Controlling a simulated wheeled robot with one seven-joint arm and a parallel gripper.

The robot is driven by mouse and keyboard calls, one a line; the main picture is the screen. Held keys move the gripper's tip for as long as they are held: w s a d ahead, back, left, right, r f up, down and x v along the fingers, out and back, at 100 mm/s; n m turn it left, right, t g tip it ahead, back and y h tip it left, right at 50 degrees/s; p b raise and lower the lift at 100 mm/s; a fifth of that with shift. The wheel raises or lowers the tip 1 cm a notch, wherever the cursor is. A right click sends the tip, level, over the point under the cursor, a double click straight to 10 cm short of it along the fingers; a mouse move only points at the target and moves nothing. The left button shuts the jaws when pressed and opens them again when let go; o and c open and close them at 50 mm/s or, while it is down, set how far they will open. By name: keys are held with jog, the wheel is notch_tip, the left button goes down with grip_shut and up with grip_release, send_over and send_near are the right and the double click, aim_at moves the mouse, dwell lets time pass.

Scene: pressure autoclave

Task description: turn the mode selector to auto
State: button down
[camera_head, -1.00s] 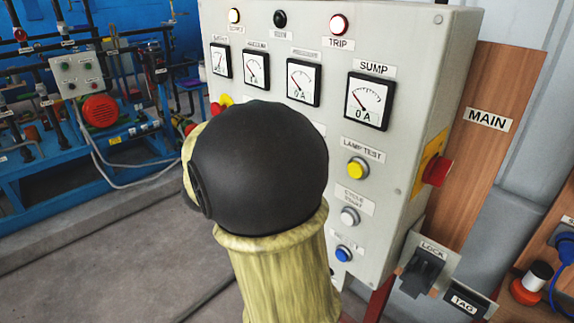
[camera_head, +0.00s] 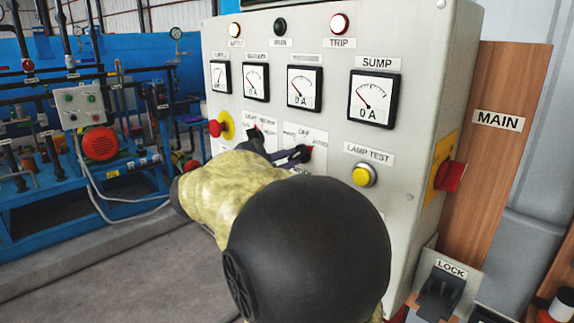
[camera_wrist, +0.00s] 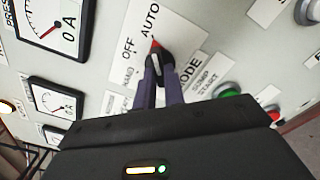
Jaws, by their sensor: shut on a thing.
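The mode selector (camera_wrist: 157,62) is a black knob with a red pointer tip on a white plate marked HAND, OFF and AUTO. In the wrist view, its red tip points toward the AUTO label (camera_wrist: 150,20), away from OFF. My gripper (camera_wrist: 160,78) is shut on the knob, one finger on each side. In the head view, my gripper (camera_head: 298,154) reaches the panel from the left, and its fingers cover much of the selector (camera_head: 308,154). The MODE label is partly hidden by a finger in the wrist view.
The grey control panel (camera_head: 405,200) carries gauges and lamps above the selector. A yellow lamp-test button (camera_head: 363,175) sits to its right. A red knob on yellow (camera_head: 220,126) is to its left. A green start button (camera_wrist: 228,90) is near my fingers in the wrist view.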

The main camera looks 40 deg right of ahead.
jog(key=shift+f, duration=0.1)
jog(key=c, duration=1.5)
grip_release()
jog(key=a, duration=0.5)
jog(key=s+a, duration=0.1)
jog(key=a, duration=0.5)
jog(key=a+b, duration=0.1)
jog(key=a, duration=0.5)
jog(key=shift+s+a, duration=0.2)
